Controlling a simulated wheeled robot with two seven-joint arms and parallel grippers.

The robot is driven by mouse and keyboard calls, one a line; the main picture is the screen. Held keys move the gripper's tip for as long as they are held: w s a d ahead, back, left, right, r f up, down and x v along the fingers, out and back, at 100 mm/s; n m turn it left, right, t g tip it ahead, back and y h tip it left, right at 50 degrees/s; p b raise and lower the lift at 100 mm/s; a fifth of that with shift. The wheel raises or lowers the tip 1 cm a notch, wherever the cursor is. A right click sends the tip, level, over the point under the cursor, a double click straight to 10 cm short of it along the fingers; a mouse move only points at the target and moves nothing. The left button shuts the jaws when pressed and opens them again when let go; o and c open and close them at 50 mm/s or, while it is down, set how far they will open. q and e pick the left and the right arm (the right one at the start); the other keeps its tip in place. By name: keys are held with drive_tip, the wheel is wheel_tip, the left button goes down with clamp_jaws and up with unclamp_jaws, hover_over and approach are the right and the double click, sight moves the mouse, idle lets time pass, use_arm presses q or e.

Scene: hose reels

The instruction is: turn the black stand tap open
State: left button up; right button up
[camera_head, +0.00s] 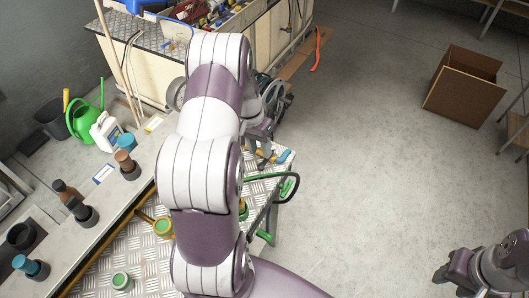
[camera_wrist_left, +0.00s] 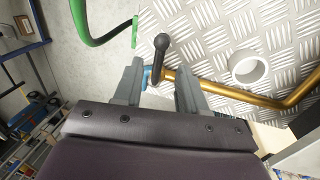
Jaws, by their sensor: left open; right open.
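A black lever with a round knob (camera_wrist_left: 161,43), which looks like the black stand tap's handle, shows in the left wrist view. It rises beside a brass pipe (camera_wrist_left: 215,88) and a small blue part (camera_wrist_left: 147,76). My left gripper (camera_wrist_left: 158,66) is open; the lever's lower end shows between its fingers, and I cannot tell whether they touch it. In the head view my left gripper (camera_head: 262,152) is at the far edge of the metal-plate bench, partly hidden by my own arm, and the lever cannot be made out. My right gripper (camera_head: 446,270) is open and empty over the floor at lower right.
The tread-plate bench (camera_head: 145,255) carries a green-ringed fitting (camera_head: 122,281). A white ring (camera_wrist_left: 248,68) lies on the plate. A green watering can (camera_head: 84,122) stands at left, a cardboard box (camera_head: 463,88) on the floor at right.

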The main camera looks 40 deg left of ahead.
sight(264, 161)
use_arm(q)
drive_tip(key=f, duration=0.2)
drive_tip(key=w+f, duration=0.1)
drive_tip(key=shift+d+f+p, duration=0.15)
drive_tip(key=shift+d+p, duration=0.15)
drive_tip(key=shift+s+d+f, duration=0.1)
drive_tip(key=shift+s+f, duration=0.1)
drive_tip(key=shift+f, duration=0.2)
drive_tip(key=shift+s+f, duration=0.1)
drive_tip(key=shift+s, duration=0.2)
drive_tip(key=shift+w, duration=0.15)
drive_tip(key=shift+c, duration=1)
drive_tip(key=shift+w+f, duration=0.1)
clamp_jaws()
use_arm(e)
drive_tip(key=shift+w+r, duration=0.2)
drive_tip(key=shift+r, duration=0.3)
